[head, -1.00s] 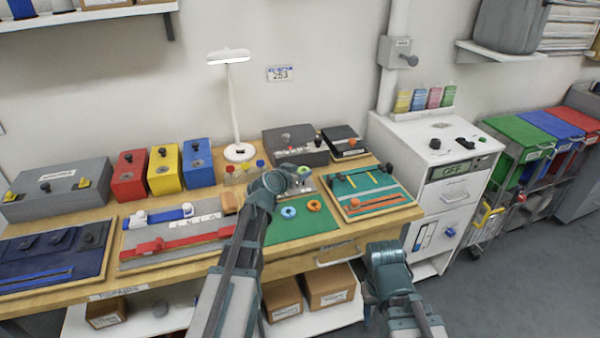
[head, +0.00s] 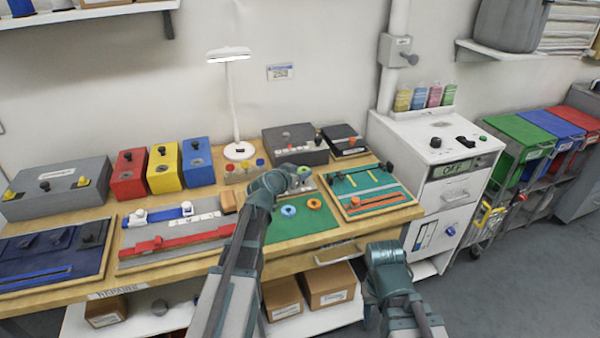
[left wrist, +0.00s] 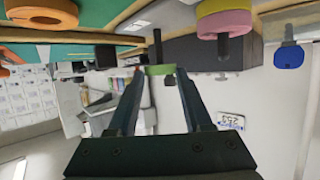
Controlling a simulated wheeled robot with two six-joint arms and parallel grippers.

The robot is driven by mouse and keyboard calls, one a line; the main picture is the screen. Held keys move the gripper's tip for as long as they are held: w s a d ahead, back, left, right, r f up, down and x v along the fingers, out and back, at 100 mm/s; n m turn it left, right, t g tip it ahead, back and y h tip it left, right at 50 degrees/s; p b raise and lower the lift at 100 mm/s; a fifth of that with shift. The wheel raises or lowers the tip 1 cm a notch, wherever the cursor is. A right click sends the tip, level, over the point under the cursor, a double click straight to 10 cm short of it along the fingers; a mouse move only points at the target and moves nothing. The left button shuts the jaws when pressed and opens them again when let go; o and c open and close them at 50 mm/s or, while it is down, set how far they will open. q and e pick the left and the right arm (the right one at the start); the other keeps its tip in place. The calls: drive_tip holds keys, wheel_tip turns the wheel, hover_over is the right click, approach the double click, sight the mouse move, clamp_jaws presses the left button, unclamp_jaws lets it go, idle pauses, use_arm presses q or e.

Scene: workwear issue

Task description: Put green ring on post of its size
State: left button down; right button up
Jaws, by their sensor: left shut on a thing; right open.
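The green ring (left wrist: 160,70) is between the fingertips of my left gripper (left wrist: 158,77), which is shut on it. In the head view my left gripper (head: 300,177) is over the back of the green mat (head: 300,230), and the ring shows only slightly. A thin dark post (left wrist: 157,45) lines up with the ring in the left wrist view; I cannot tell whether the ring is around its tip. Another post (left wrist: 223,46) carries a yellow and a pink ring (left wrist: 224,20). My right gripper (head: 384,255) is open and empty in front of the bench.
A blue ring (head: 288,211) and an orange ring (head: 314,204) lie on the green mat. A grey box (head: 296,145) stands behind, a teal tool board (head: 365,190) to the right, and a grey board with a red bar (head: 175,243) to the left.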

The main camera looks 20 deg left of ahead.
use_arm(q)
drive_tip(key=shift+f+b, duration=0.35)
drive_tip(key=shift+f, duration=0.1)
idle(0.4)
unclamp_jaws()
drive_tip(key=shift+r, duration=0.15)
wheel_tip(320, 180, up, 7)
drive_tip(key=p, duration=0.7)
idle(0.7)
drive_tip(key=shift+f, duration=0.2)
